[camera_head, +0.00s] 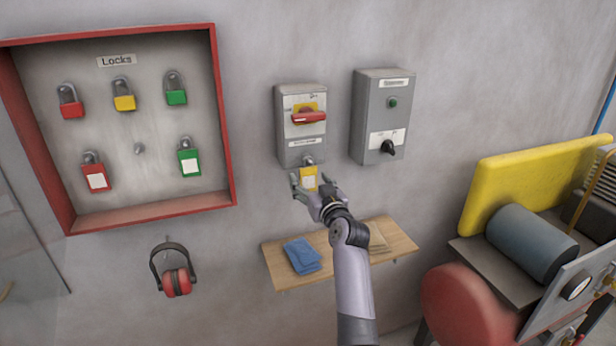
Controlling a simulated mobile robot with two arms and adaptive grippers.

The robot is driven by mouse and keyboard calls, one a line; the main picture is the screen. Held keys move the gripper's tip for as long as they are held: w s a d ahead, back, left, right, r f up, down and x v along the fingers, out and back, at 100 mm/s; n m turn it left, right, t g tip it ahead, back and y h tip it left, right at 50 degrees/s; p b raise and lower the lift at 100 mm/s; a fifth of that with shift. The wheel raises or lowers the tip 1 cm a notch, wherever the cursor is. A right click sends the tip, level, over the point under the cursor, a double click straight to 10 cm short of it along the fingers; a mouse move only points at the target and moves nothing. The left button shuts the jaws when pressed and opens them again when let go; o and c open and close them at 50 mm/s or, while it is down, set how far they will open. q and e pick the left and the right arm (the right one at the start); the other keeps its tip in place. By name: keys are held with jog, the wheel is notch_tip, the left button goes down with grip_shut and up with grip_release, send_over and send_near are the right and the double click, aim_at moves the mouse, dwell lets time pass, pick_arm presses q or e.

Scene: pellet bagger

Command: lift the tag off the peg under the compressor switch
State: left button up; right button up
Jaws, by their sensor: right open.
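A grey switch box (302,125) with a red handle on a yellow plate is on the wall; its label is too small to read. A yellow tag (309,176) with a pale face hangs just under it, from a small grey peg or loop (308,160). My right gripper (312,184) is open at the tag from below, one finger on each side. I cannot tell whether the fingers touch it. The gripper hides the tag's lower part. My left gripper is not in view.
A second grey box (382,117) with a black knob is to the right. A wooden shelf (285,276) with blue cloths (302,255) is below. A red-framed lock board (223,120) and earmuffs (174,275) are left. Yellow-and-grey machinery (530,185) is at right.

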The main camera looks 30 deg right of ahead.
jog(key=shift+c, duration=0.3)
jog(key=c, duration=1)
jog(key=shift+r+b, duration=0.15)
jog(key=shift+b, duration=0.2)
jog(key=shift+s+r, duration=0.1)
jog(key=shift+s, duration=0.1)
jog(key=shift+r+b+v, duration=0.25)
jog(key=shift+b+v, duration=0.25)
jog(key=shift+v, duration=2.45)
jog(key=shift+r+b+v, duration=0.2)
jog(key=shift+b+v, duration=0.35)
jog(key=shift+v, duration=2.4)
jog(key=shift+r+b+v, duration=0.25)
jog(key=shift+b+v, duration=0.25)
jog(key=shift+v, duration=2.45)
jog(key=shift+a, duration=0.15)
